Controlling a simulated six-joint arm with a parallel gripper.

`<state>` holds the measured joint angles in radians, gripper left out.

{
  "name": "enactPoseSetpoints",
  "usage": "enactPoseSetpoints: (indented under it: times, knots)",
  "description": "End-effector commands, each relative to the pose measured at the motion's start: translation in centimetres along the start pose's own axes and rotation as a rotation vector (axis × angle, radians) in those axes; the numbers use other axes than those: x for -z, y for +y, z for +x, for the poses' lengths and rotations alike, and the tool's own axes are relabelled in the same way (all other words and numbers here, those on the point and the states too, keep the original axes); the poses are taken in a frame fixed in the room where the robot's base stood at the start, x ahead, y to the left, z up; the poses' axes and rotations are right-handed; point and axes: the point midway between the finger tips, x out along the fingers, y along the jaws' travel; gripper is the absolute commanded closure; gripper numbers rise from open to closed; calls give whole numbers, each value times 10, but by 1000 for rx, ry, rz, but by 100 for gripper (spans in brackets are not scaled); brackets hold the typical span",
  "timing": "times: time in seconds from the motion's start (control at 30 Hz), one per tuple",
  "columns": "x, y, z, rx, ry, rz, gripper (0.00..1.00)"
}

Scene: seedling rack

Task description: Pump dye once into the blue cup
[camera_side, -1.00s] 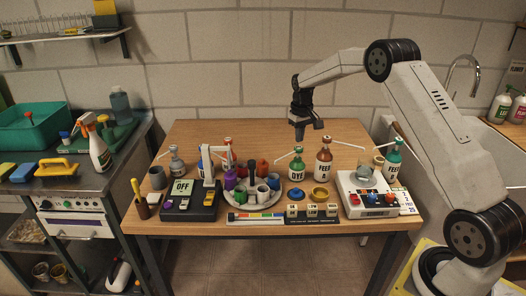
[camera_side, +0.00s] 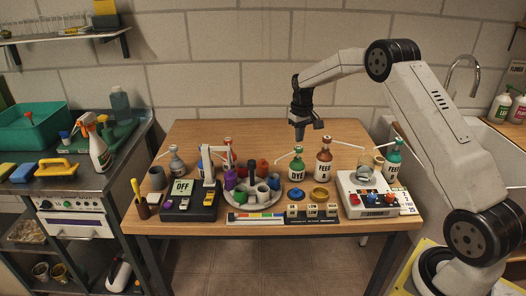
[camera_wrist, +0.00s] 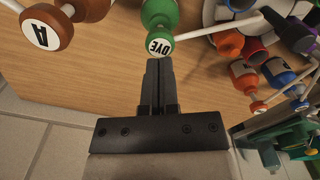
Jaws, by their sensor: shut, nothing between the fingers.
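The green dye bottle (camera_side: 297,168), labelled DYE, stands upright on the table right of the cup carousel. A small blue cup (camera_side: 273,182) sits at the right part of the carousel (camera_side: 252,204), among grey, purple and green cups. My gripper (camera_side: 299,137) is shut and empty, pointing down in the air above and behind the dye bottle. In the wrist view its fingertips (camera_wrist: 160,62) appear just below the DYE label, but contact cannot be told. The cup's inside is not visible.
A box marked OFF (camera_side: 182,187) is left of the carousel. A white device (camera_side: 367,196) with a glass beaker is at the right. The table's back area is clear.

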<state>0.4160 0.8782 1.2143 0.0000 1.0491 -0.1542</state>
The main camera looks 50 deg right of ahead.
Motion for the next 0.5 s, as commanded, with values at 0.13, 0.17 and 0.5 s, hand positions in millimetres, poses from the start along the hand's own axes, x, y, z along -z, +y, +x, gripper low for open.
enactPoseSetpoints:
  times: [0.13, 0.17, 0.5]
  knots:
    - [0, 0, 0, 0, 0, 0, 100]
    - [0, 0, 1, 0, 0, 0, 100]
    - [0, 0, 8, 0, 0, 0, 100]
